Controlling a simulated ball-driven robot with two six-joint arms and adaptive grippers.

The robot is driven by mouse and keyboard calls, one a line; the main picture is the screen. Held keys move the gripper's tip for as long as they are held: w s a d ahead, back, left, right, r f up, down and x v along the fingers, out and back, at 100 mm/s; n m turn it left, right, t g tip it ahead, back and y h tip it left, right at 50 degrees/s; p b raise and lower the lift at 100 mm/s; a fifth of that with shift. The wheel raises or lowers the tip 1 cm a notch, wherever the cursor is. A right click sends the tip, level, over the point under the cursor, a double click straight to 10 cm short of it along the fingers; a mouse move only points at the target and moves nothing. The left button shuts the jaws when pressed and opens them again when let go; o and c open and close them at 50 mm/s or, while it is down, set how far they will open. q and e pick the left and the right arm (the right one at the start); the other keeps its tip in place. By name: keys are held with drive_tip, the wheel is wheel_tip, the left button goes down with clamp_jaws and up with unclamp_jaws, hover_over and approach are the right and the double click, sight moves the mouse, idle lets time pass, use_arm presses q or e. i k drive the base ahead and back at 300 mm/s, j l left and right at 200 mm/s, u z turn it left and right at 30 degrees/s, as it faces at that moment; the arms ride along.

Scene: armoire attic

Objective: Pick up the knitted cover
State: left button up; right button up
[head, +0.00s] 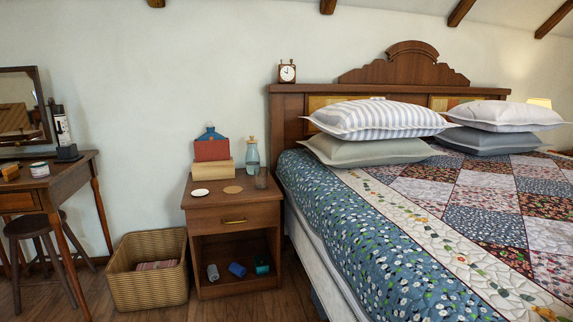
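A folded reddish striped cloth (156,266) lies in the wicker basket (150,291) on the floor. Neither of my grippers is in view.
A pale blue bottle (252,156), a glass (261,178), a white disc (200,192) and a brown coaster (233,190) share the nightstand top. Small items lie on its open shelf. The bed (390,250) borders it on the right, and a stool (32,226) stands left.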

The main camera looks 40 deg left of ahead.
sight(214, 150)
drive_tip(key=u, duration=1.6)
drive_tip(key=i+u, duration=0.15)
drive_tip(key=i, duration=0.15)
